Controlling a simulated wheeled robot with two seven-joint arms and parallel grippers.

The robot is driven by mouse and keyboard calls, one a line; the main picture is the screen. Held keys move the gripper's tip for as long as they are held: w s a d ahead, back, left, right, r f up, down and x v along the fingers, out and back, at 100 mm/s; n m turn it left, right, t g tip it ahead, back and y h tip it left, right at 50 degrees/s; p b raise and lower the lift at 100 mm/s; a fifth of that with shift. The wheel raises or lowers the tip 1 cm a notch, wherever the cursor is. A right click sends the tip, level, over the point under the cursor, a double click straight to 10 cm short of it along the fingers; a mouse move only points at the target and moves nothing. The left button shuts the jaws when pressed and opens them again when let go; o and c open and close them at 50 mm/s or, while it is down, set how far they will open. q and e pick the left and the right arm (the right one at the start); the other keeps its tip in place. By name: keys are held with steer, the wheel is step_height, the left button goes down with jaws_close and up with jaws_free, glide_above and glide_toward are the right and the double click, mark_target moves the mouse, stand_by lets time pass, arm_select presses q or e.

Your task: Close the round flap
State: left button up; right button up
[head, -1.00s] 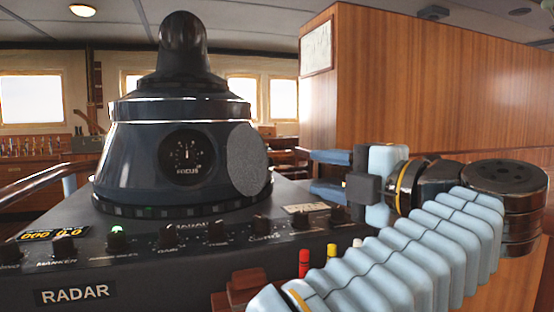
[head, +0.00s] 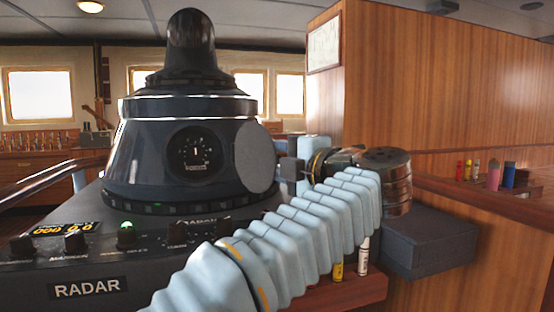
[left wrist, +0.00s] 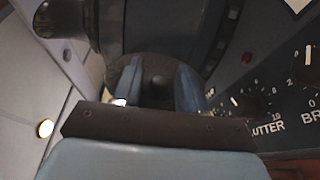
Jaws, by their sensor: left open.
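The round flap (head: 254,157) is a grey disc standing open at the right side of the dark radar housing (head: 140,150). The round dial (head: 194,153) beside it is uncovered. My left gripper (head: 284,158) is just right of the flap in the head view, pointing left, its fingertips partly hidden by the flap's edge. In the left wrist view, the open fingers of my left gripper (left wrist: 158,78) show in front of a dark round shape with a small knob, seemingly the flap (left wrist: 157,64). Contact cannot be told. My right gripper is out of view.
The radar console (head: 80,262) with knobs and a green lamp (head: 126,233) lies below the housing. A wooden partition (head: 440,90) stands at right, with a dark box (head: 428,240) in front. Markers (head: 363,255) stand near my arm. A handrail (head: 50,177) is at left.

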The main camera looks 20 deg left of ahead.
arm_select(q)
jaws_close()
